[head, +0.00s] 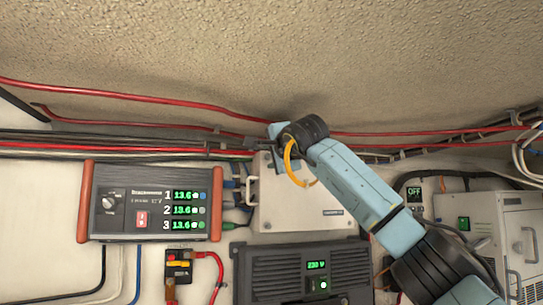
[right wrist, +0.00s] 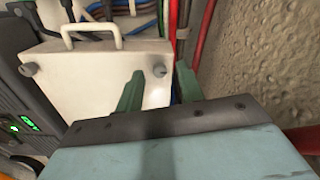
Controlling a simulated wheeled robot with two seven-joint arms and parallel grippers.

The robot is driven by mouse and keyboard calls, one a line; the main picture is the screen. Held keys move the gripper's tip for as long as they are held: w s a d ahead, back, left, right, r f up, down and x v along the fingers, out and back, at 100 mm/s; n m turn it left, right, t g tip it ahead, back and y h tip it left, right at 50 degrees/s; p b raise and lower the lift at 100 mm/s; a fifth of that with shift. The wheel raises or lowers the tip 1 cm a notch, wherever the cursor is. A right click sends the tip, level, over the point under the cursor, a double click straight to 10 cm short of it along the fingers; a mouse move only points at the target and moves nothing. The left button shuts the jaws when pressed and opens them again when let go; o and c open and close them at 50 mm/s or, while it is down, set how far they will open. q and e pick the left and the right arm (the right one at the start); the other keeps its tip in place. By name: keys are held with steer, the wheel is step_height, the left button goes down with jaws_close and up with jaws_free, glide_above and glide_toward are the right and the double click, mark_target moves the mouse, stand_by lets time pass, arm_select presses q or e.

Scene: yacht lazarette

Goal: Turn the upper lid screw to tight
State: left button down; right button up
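The white lid box (head: 315,208) is on the wall in the middle of the head view, with a handle (head: 249,190) on its left side. In the right wrist view the lid (right wrist: 90,85) shows two grey screws: the lower lid screw (right wrist: 29,69) at left and the upper lid screw (right wrist: 159,70) at right. My right gripper (right wrist: 161,72) is open, its two green fingers on either side of the upper screw in the picture. I cannot tell whether they touch it. In the head view my right gripper (head: 279,132) hides the upper screw. My left gripper is out of view.
Red cables (head: 150,97) and dark cable bundles run above the box. A display panel with red-brown sides (head: 151,202) is at left, a dark 230 V unit (head: 300,272) is below, and a white cabinet (head: 500,240) is at right. A rough wall (right wrist: 265,50) lies close beside the gripper.

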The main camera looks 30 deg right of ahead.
steer(key=shift+s+a+b, duration=0.2)
steer(key=shift+s+b, duration=0.2)
steer(key=shift+s, duration=0.1)
steer(key=b+v, duration=0.4)
steer(key=v, duration=0.8)
steer(key=shift+s, duration=0.2)
